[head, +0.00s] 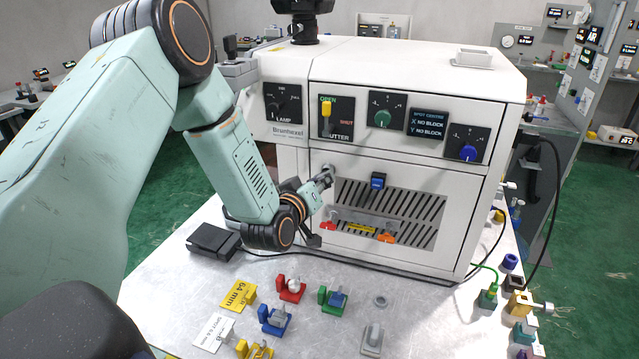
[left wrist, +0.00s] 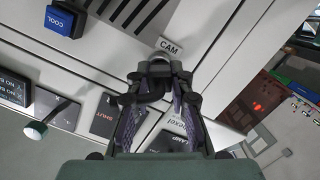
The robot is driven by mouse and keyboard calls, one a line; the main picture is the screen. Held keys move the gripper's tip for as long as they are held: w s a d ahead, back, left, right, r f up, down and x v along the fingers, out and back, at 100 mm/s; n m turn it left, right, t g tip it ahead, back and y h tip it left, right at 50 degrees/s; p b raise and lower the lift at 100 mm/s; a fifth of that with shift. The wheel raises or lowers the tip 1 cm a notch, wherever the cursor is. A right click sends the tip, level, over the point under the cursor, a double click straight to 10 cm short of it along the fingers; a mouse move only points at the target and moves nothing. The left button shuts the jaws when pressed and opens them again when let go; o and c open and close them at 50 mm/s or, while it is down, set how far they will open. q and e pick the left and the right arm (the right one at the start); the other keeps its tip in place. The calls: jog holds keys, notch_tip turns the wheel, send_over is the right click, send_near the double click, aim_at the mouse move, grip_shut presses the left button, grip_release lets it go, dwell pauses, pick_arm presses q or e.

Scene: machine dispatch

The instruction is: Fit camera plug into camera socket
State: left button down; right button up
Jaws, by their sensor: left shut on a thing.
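My left gripper (head: 323,179) reaches up to the white machine's front panel, at the upper left of the slotted grille. It also shows in the left wrist view (left wrist: 158,78), with its fingers closed around a small grey, rounded metallic piece (left wrist: 160,66), which I take to be the camera plug. The piece is right beside the CAM label (left wrist: 171,46) on the panel. The camera socket is hidden behind the fingers and the piece. I cannot tell whether the piece is in the socket or just in front of it. My right gripper is not in view.
A blue COOL switch (head: 377,181) sits right of the gripper. Below are red (head: 328,225) and orange (head: 387,237) handles. A black box (head: 213,241) with a cable lies on the table (head: 180,290). Several coloured holders stand in front. A green-cabled plug (head: 488,298) is at right.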

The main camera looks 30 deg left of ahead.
pick_arm(q)
jog(key=c, duration=1.1)
grip_release()
jog(key=shift+o, duration=0.3)
jog(key=o, duration=0.3)
jog(key=shift+w, duration=0.1)
jog(key=shift+s, duration=0.2)
jog(key=shift+d+f+p+v, duration=0.15)
jog(key=shift+p+v, duration=0.15)
jog(key=shift+v, duration=0.65)
jog(key=shift+f+p+v, duration=0.1)
jog(key=shift+p+v, duration=0.2)
jog(key=shift+v, duration=0.6)
jog(key=shift+d+f+p+v, duration=0.15)
jog(key=shift+p+v, duration=0.15)
jog(key=shift+v, duration=0.65)
